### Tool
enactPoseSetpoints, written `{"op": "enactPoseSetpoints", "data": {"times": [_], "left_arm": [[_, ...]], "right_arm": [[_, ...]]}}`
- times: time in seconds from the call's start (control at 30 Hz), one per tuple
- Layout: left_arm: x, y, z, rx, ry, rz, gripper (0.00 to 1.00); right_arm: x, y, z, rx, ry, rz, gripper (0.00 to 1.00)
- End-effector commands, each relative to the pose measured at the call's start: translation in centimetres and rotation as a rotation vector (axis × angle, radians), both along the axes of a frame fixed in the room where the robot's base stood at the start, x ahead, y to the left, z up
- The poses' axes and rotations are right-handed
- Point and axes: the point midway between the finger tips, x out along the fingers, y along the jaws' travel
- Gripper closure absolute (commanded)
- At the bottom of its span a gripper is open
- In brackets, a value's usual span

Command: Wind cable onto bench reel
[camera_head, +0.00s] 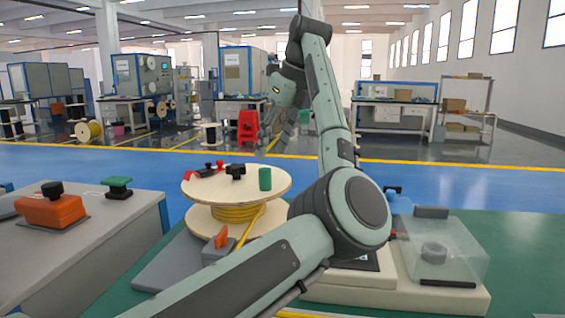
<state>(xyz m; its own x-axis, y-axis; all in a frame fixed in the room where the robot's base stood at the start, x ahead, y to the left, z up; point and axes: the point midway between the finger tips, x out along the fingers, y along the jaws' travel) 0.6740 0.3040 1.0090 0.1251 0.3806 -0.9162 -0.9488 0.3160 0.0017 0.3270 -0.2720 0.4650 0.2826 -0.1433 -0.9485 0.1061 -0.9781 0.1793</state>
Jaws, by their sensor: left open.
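The bench reel (205,187) stands on the bench left of centre, with a pale wooden top flange. Yellow cable (238,213) is wound around its core. A strand (246,234) runs down from the reel and passes behind my left arm. On the flange are a black knob (236,171), a red-and-black part (207,169) and a green cylinder (265,179). My left gripper (276,139) is raised above and beyond the reel, open and empty, apart from the reel and cable. My right gripper is not in view.
An orange lever (221,238) sits in front of the reel. A grey bench (100,240) at left bears an orange device (50,207) and a green button (118,184). A clear-covered unit (445,250) stands at right. A red stool (248,126) is on the floor behind.

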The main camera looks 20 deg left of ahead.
Motion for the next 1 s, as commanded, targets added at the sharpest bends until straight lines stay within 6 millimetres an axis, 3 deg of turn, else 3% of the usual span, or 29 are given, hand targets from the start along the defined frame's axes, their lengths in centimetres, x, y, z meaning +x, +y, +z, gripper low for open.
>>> {"op": "enactPoseSetpoints", "data": {"times": [0.5, 0.87, 1.0], "left_arm": [[0.9, 2.1, -6.7, -0.022, 0.001, -0.003, 0.54], [1.0, 2.5, -7.4, -0.020, -0.001, -0.003, 0.54], [1.0, 2.5, -7.4, -0.020, -0.001, -0.003, 0.68]], "right_arm": [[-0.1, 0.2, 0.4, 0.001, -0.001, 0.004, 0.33], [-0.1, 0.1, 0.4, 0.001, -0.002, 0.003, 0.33], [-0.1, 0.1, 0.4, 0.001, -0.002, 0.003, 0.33]]}}
